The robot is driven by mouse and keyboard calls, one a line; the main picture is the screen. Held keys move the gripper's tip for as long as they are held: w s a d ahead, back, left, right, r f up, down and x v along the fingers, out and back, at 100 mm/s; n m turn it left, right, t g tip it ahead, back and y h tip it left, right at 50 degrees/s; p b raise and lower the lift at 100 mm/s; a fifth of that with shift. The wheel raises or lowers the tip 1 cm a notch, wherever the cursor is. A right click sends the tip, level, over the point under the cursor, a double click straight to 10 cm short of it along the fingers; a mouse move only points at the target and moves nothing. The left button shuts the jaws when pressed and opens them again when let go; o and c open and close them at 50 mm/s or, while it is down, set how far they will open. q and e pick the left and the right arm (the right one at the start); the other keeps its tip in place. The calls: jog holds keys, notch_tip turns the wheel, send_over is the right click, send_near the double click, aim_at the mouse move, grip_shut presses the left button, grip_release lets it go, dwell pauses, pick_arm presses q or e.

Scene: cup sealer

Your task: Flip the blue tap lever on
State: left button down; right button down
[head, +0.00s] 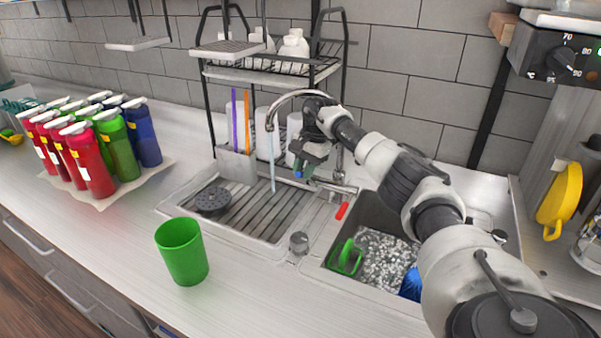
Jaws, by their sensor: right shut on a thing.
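The tap's curved chrome spout (292,94) arches over the sink's ribbed drainer. A thin pale stream, which looks like water, runs down from the spout's end to the drainer. The blue tap lever (298,174) shows as a small blue tip at my right gripper's fingers. My right gripper (305,167) is at the tap, shut on the blue lever; its fingers and wrist hide most of the lever and part of the tap. A red tap lever (342,210) sticks out at the tap's right, clear of the gripper. My left gripper is not in view.
A green cup (182,251) stands on the counter in front of the sink. Several red, green and blue bottles (120,150) stand at the left. A wire dish rack (275,65) rises behind the tap. The right basin (375,252) holds foamy water and a green item.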

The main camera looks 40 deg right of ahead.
jog(key=shift+d+r, duration=0.1)
jog(key=shift+d, duration=0.05)
dwell(0.3)
jog(key=c, duration=1)
grip_release()
jog(key=b+v, duration=0.2)
jog(key=v, duration=0.5)
jog(key=shift+r, duration=0.25)
jog(key=shift+d, duration=0.1)
jog(key=shift+c, duration=0.3)
